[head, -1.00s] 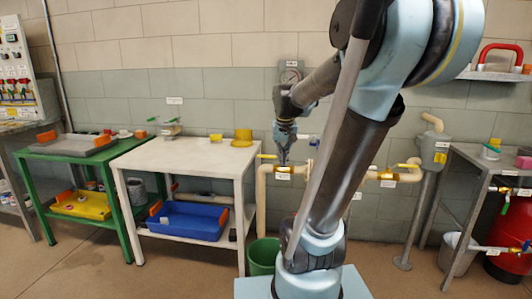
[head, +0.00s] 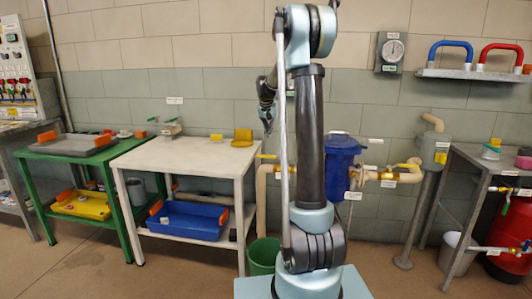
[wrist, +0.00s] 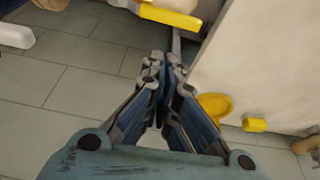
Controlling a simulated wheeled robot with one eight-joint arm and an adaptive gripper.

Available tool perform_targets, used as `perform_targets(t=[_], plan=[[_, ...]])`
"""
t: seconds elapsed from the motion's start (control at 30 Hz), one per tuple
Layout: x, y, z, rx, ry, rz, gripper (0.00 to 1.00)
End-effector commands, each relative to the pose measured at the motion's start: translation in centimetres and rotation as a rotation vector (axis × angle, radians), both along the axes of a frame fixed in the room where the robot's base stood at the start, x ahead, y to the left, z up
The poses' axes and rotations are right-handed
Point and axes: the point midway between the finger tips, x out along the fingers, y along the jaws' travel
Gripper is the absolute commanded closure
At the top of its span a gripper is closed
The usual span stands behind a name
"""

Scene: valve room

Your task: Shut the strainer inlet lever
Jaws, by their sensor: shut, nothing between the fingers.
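A yellow lever (head: 267,156) sits level on the left pipe, pointing left towards the white table. A blue vessel (head: 340,160) hangs on the pipework right of it, partly behind my arm. Another yellow lever (head: 408,166) sits on a brass valve right of the vessel. The labels are too small to read, so I cannot tell which is the strainer inlet. My gripper (head: 267,130) is shut and empty, pointing down above the left lever in the head view. In the wrist view, my gripper (wrist: 164,62) has a yellow bar (wrist: 168,16) beyond its tips, probably that lever.
The white table (head: 185,153) stands left of the pipe, with a yellow flange (head: 242,138) on top. A green bucket (head: 263,254) is on the floor below.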

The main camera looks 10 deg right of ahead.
Motion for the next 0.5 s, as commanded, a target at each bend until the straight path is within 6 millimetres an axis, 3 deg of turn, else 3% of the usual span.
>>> perform_targets(t=[0.1,0.2,0.5], plan=[[2.4,0.1,-0.8,-0.001,-0.006,-0.011,1.00],[3.4,0.2,-1.1,0.000,-0.008,-0.018,1.00],[3.9,0.2,-1.3,0.000,-0.010,-0.021,1.00]])
